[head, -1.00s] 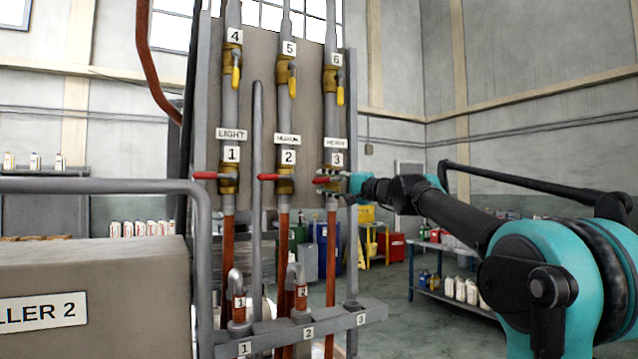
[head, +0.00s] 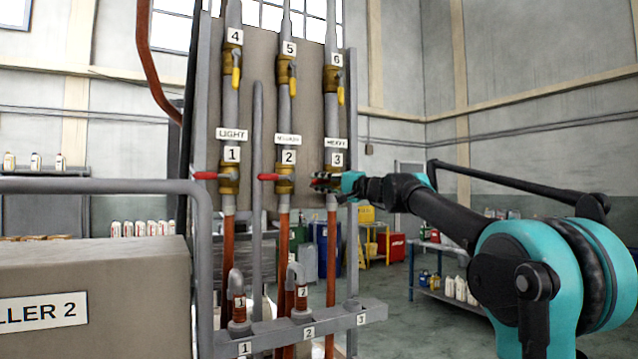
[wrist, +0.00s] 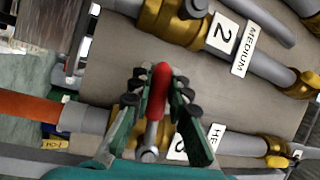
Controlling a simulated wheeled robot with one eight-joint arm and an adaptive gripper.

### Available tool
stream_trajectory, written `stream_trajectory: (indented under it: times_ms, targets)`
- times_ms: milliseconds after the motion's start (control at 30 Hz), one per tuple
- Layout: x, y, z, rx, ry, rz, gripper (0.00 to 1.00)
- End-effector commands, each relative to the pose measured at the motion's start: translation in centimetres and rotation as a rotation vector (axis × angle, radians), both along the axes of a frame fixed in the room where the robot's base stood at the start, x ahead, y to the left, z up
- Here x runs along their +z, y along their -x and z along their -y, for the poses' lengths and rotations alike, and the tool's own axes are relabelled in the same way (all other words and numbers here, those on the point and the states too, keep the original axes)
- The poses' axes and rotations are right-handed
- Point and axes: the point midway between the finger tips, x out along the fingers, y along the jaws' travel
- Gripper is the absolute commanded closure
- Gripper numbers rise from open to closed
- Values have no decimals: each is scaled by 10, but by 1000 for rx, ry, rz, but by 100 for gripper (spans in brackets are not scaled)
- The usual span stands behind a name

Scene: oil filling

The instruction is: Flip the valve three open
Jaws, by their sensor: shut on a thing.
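Valve three is the brass valve (head: 333,169) under the "HEAVY" and "3" labels on the right pipe of the panel. Its red lever (wrist: 159,88) shows in the wrist view, standing across the pipe. My gripper (wrist: 160,80) has its green fingers on both sides of this lever, shut on it. In the head view my gripper (head: 324,182) reaches the valve from the right and hides most of the lever. The label "3" (head: 337,159) is above it.
Valve two's red lever (head: 268,177) and valve one's red lever (head: 205,176) point left across their pipes. Yellow levers of valves four (head: 236,77), five and six hang down above. A grey manifold (head: 375,312) is below. Open floor lies right of the panel.

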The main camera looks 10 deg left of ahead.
Motion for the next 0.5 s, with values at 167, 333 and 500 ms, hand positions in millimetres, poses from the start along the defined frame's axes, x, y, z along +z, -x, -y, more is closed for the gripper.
stream_trajectory:
  times_ms: [167,333,500]
  targets:
    - [0,0,0,0,0,0,100]
    - [-1,0,0,0,6,3,100]
    - [-4,-1,1,-1,43,28,100]
